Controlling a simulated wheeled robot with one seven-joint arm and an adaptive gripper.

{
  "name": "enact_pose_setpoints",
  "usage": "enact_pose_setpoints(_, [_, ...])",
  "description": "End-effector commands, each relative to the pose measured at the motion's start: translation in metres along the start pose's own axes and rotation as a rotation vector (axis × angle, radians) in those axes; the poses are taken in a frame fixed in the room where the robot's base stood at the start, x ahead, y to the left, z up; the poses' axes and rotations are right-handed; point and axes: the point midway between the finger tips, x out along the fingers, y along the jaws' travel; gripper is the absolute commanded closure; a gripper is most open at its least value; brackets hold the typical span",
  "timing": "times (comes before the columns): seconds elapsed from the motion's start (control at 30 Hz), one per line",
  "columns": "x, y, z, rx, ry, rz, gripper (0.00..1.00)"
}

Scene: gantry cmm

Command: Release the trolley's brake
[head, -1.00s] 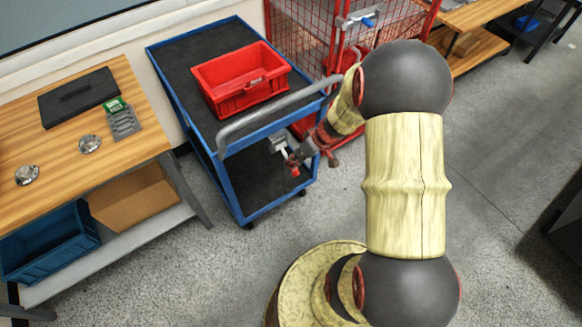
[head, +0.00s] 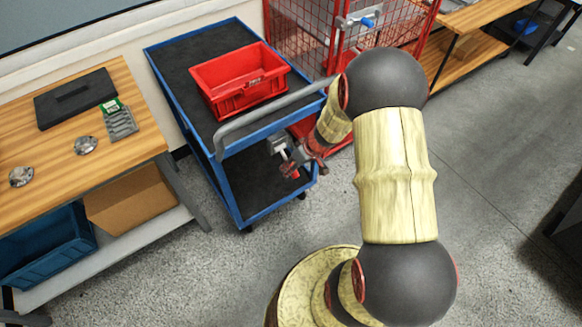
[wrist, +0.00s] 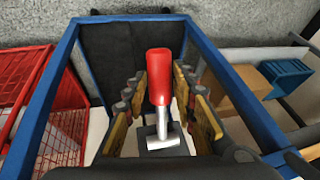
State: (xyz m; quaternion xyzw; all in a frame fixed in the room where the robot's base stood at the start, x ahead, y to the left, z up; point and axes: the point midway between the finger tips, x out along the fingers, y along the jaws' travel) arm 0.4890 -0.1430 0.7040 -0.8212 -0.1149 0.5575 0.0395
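The blue trolley (head: 231,192) has two dark shelves and a grey push handle (head: 268,108) at its near end. In the wrist view, the brake lever (wrist: 158,88) has a red grip on a metal stem, rising from a bracket (wrist: 160,140). The bracket also shows in the head view (head: 276,143) below the handle. My gripper (wrist: 159,88) is open, with its fingers on either side of the red grip and a visible gap on each side.
A red crate (head: 238,80) sits on the trolley's top shelf. A red wire cage (head: 318,35) stands behind the trolley on the right. A wooden workbench (head: 60,150) stands to the left, with a blue bin (head: 48,250) below. The floor to the right (head: 490,170) is clear.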

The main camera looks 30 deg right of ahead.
Motion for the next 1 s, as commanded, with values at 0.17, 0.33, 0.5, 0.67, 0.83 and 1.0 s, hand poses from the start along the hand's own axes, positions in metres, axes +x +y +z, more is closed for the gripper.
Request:
enact_pose_setpoints(0.17, [0.0000, 0.0000, 0.0000, 0.000, 0.000, 0.000, 0.85])
enact_pose_setpoints(0.33, [0.0000, 0.0000, 0.0001, 0.000, 0.000, 0.000, 0.95])
enact_pose_setpoints(0.5, [-0.0001, 0.0001, 0.0000, 0.000, 0.000, 0.000, 1.00])
enact_pose_setpoints(0.67, [0.0000, 0.0001, 0.0001, 0.000, 0.000, 0.000, 1.00])
enact_pose_setpoints(0.83, [0.0000, 0.0002, 0.0001, 0.000, 0.000, 0.000, 1.00])
enact_pose_setpoints(1.0, [-0.0009, -0.0001, -0.0001, 0.001, -0.004, 0.000, 1.00])
